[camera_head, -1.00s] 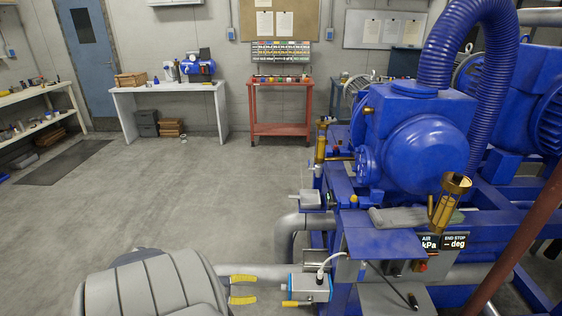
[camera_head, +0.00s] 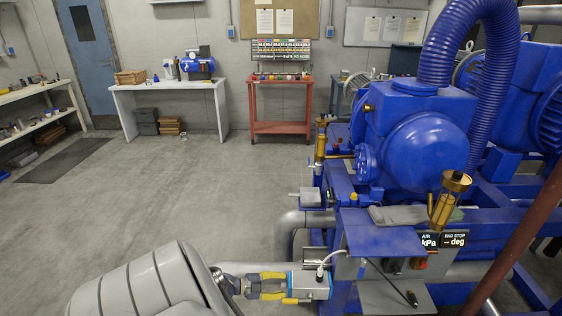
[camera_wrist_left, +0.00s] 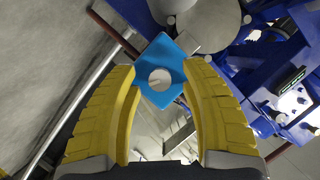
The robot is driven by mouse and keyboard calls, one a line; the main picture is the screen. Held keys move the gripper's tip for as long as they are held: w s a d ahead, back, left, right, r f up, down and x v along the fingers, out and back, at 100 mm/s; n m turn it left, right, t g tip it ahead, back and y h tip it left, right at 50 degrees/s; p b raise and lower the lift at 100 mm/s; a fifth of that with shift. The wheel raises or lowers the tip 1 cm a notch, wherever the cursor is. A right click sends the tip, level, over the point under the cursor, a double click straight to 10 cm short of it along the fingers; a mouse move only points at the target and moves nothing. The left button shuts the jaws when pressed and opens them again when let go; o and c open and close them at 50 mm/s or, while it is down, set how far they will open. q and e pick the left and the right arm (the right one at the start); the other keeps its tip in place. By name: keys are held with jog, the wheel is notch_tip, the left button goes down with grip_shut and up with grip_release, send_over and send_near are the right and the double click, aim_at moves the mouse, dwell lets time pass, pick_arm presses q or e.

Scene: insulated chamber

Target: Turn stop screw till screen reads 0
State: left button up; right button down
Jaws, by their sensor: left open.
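A small box with a grey top and blue end faces (camera_head: 312,285) sits low at the front of the machine in the head view. In the left wrist view its blue face (camera_wrist_left: 174,58) shows a pale round part (camera_wrist_left: 160,79) in the middle, perhaps the stop screw. My left gripper (camera_head: 274,286) is open at the box's left end, its yellow fingers on either side of the pale part in the wrist view (camera_wrist_left: 160,85). I cannot tell whether they touch. The screen (camera_head: 443,241) shows "AIR kPa" and "END STOP – deg". My right gripper is out of view.
The blue machine (camera_head: 415,150) fills the right side. A grey pipe (camera_head: 290,230) and a blue plate (camera_head: 385,242) are close to the box. A cable rises from the box top. Open floor (camera_head: 200,195) lies left, with a red cart (camera_head: 281,128) behind.

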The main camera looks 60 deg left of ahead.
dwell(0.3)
pick_arm(q)
grip_shut()
dwell(0.5)
jog(key=shift+w+n+g+h, duration=0.1)
jog(key=shift+n+g+h, duration=0.45)
jog(key=shift+n, duration=0.6)
jog(key=shift+n+g+h, duration=0.55)
jog(key=shift+n, duration=0.6)
